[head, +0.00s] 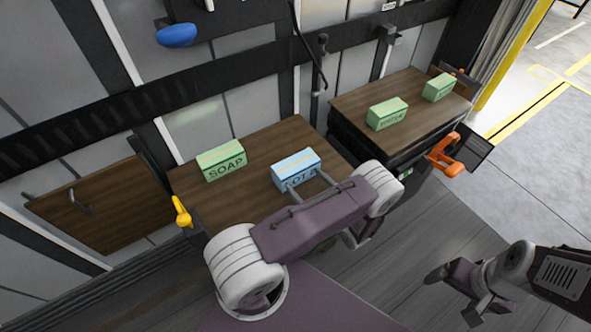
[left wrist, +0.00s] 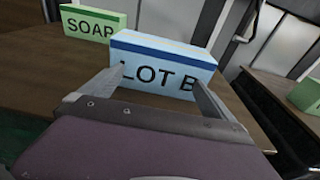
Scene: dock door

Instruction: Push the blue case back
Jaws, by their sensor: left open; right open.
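The blue case (head: 296,168) stands on the left wooden table, with the letters LOT on its front. In the left wrist view the blue case (left wrist: 165,68) is straight ahead and reads LOT B. My left gripper (head: 314,188) is open at the front face of the case. In the left wrist view its two fingers (left wrist: 148,92) point at the case, one near each side of the lettering; I cannot tell whether they touch it. My right gripper (head: 452,292) is open and empty over the floor at the lower right.
A green SOAP case (head: 222,161) stands left of the blue case on the same wooden table (head: 262,140). A second table (head: 420,88) at the right holds green cases (head: 387,114) (head: 439,87). Bare tabletop lies behind the blue case. Yellow (head: 182,212) and orange (head: 446,154) handles stick out.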

